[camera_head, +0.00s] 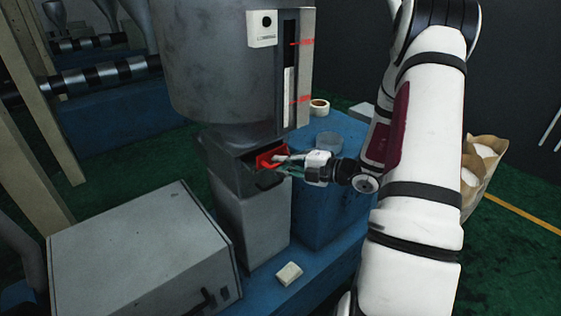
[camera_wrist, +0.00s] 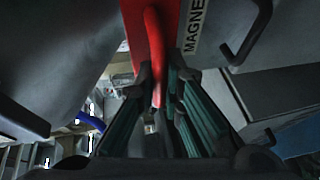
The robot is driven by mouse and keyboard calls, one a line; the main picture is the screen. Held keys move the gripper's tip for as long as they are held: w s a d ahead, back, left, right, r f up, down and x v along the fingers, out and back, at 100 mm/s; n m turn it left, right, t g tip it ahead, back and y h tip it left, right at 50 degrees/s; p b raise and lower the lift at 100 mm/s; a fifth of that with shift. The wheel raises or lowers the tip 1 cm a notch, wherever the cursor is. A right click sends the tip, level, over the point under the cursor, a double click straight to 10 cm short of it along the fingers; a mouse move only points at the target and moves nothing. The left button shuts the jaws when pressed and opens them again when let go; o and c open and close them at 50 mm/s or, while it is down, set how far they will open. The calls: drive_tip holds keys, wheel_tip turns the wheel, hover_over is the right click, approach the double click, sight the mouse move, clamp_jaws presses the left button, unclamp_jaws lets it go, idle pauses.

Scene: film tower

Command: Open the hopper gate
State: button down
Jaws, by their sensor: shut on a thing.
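The hopper (camera_head: 225,70) is a large grey metal vessel with a sight window and red level marks. Under it, a dark box holds the red hopper gate (camera_head: 266,160) with a red handle. My gripper (camera_head: 284,158) reaches in from the right and is shut on the red handle. In the wrist view, the red handle (camera_wrist: 153,50) runs down between the two fingers of my gripper (camera_wrist: 160,92). The far end of the handle is partly hidden by the fingers.
A black pull handle (camera_wrist: 245,42) beside a "MAGNE..." label (camera_wrist: 196,28) sits close to my fingers. A grey cabinet (camera_head: 140,255) stands at front left. A tape roll (camera_head: 319,107) and a clear dish (camera_head: 328,139) are on the blue surface behind my gripper.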

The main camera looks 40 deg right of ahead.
drive_tip(key=s+p, duration=0.3)
drive_tip(key=s, duration=0.6)
drive_tip(key=shift+d, duration=0.2)
drive_tip(key=c, duration=1.7)
unclamp_jaws()
drive_tip(key=v, duration=1.2)
